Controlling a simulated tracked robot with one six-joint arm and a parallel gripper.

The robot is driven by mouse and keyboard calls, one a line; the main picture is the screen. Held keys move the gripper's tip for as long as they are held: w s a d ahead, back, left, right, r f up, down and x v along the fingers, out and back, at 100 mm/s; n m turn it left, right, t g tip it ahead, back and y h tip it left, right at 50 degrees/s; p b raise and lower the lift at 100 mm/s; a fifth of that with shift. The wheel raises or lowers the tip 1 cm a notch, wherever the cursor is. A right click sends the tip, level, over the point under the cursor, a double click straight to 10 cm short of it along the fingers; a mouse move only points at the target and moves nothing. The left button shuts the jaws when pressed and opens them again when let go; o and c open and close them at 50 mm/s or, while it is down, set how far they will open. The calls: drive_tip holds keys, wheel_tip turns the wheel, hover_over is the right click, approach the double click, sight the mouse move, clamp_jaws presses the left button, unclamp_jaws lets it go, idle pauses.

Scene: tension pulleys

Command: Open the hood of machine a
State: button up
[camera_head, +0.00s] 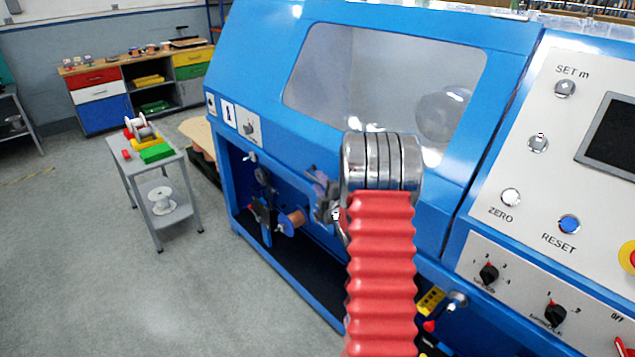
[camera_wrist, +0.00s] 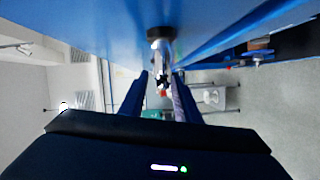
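Machine a is the big blue machine filling the middle of the head view. Its sloped blue hood (camera_head: 262,60) has a clear window (camera_head: 335,70) and looks closed. My gripper (camera_head: 323,195) is by the hood's lower front edge, partly hidden behind my red arm. In the wrist view, my gripper (camera_wrist: 162,84) has its two fingers apart. A metal knob or handle with a dark collar (camera_wrist: 160,38) sticks out from a blue surface and lines up with the gap between the fingers. I cannot tell whether the fingers touch it.
A control panel (camera_head: 520,150) with buttons and a screen is at the right. Below the hood is an open bay with a copper-coloured spool (camera_head: 292,221). A small grey trolley (camera_head: 160,185) and a workbench (camera_head: 135,85) stand at the left. The floor between is clear.

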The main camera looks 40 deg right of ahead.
drive_tip(key=shift+x, duration=0.9)
drive_tip(key=shift+c, duration=0.5)
clamp_jaws()
drive_tip(key=shift+a, duration=0.15)
